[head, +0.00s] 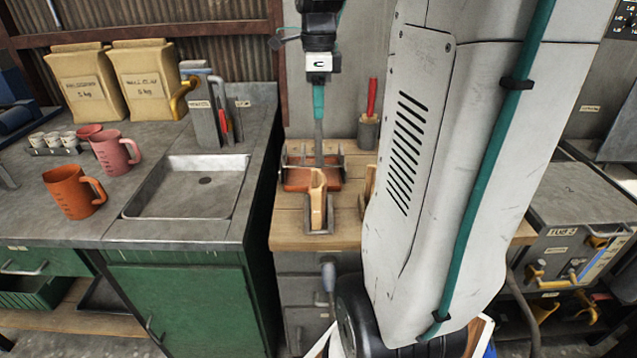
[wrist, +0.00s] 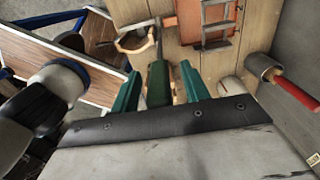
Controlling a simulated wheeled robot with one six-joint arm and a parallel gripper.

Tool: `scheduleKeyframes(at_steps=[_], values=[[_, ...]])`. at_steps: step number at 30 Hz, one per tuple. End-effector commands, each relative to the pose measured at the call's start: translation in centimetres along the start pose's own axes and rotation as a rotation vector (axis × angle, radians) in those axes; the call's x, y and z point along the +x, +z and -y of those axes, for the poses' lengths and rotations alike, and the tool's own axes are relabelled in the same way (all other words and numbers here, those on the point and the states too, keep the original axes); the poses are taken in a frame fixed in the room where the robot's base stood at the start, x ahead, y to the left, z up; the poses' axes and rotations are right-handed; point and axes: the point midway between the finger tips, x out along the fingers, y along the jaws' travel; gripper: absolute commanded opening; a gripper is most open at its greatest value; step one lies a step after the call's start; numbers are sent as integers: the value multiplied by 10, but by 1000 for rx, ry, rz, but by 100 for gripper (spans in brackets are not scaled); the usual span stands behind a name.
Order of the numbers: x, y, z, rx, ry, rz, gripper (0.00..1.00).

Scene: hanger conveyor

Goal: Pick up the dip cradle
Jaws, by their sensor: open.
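A green handle (wrist: 158,84) with a thin grey rod stands between the fingers of my gripper (wrist: 160,72) in the wrist view. I take it as part of the dip cradle. There is a gap on each side of the handle, and the fingers are open. In the head view the teal handle (head: 318,99) is upright below my gripper (head: 319,78), and the grey rod runs down to a reddish tray (head: 297,182) on a wooden bench. Metal brackets stand at this tray. The rod's lower end and the cradle's joint to it are not clear.
A wooden clamp-like piece (head: 318,195) stands upright in a metal holder in front of the tray. A red-handled tool (head: 372,97) stands in a grey cup behind right. A sink (head: 190,190) and mugs are on the left counter. My own arm covers the right side.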

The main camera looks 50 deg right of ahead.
Motion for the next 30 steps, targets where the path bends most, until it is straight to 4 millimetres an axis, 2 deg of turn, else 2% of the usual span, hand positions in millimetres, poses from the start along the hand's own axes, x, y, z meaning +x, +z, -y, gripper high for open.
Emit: scheduleKeyframes(at_steps=[2, 7, 19, 30], values=[[0, 0, 0, 0, 0, 0, 45], [0, 0, 0, 0, 0, 0, 1], [-3, 0, 0, 0, -1, 0, 0], [-28, 0, 1, 0, -3, 1, 0]])
